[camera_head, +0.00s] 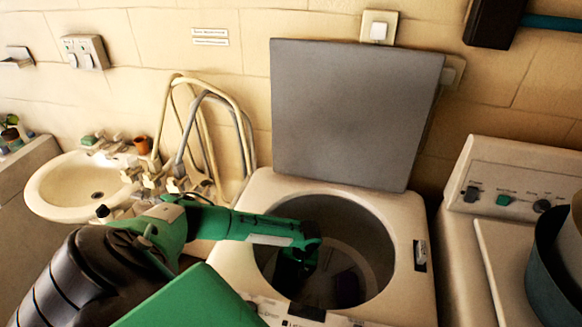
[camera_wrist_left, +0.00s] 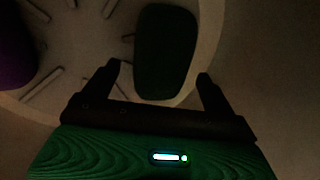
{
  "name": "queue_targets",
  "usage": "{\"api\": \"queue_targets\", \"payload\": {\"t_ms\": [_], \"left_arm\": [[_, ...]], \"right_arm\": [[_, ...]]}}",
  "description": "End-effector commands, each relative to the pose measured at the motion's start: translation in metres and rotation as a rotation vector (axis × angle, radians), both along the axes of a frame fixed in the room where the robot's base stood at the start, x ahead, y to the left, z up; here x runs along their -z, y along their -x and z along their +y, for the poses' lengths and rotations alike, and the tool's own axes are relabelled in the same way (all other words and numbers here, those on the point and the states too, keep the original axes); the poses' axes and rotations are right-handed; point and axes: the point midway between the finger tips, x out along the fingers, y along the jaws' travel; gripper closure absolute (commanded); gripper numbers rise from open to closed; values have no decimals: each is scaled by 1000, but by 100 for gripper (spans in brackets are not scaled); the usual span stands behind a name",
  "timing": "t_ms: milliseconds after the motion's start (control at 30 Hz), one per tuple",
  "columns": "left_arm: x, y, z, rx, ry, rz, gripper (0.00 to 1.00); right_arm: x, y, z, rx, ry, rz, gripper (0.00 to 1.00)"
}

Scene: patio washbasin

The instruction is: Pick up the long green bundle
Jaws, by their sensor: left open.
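The long green bundle (camera_wrist_left: 166,50) shows in the left wrist view as a dark green rounded oblong on the floor of the washer's tub. Its near end lies between and just ahead of the fingertips of my left gripper (camera_wrist_left: 160,72). The jaws are open and nothing is between them that I can see gripped. In the head view my left arm reaches into the open top-loading washer (camera_head: 408,222), with the gripper (camera_head: 292,272) down inside the tub. I cannot make out the bundle clearly there. My right gripper is not in view.
A purple item (camera_wrist_left: 14,45) lies in the tub at the left of the wrist view. The washer's raised lid (camera_head: 350,110) stands behind the opening. A washbasin (camera_head: 52,188) is at the left, and another appliance (camera_head: 510,160) with dark pots (camera_head: 548,270) at the right.

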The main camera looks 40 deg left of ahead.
Motion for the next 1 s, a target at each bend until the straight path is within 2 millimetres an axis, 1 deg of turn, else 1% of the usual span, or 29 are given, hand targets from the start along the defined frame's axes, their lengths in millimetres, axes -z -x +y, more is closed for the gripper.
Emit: {"api": "queue_targets", "payload": {"t_ms": [33, 100, 200, 300, 567, 600, 867, 900, 1000], "left_arm": [[3, 0, 1, 0, -1, 2, 11], [11, 1, 4, 0, -2, 1, 11], [23, 2, 5, -1, 1, 1, 11], [30, 3, 6, 0, 1, 0, 11], [33, 3, 7, 0, 1, 1, 11], [33, 3, 7, 0, 1, 1, 13], [33, 3, 7, 0, 1, 1, 64], [33, 3, 7, 0, 1, -1, 68], [33, 3, 7, 0, 1, -1, 69]], "right_arm": [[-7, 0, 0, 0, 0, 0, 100], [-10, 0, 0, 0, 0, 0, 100], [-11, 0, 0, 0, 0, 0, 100], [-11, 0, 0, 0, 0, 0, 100], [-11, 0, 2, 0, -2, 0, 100], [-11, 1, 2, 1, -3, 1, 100], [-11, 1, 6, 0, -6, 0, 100], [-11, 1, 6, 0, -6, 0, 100], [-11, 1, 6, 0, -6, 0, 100]]}}
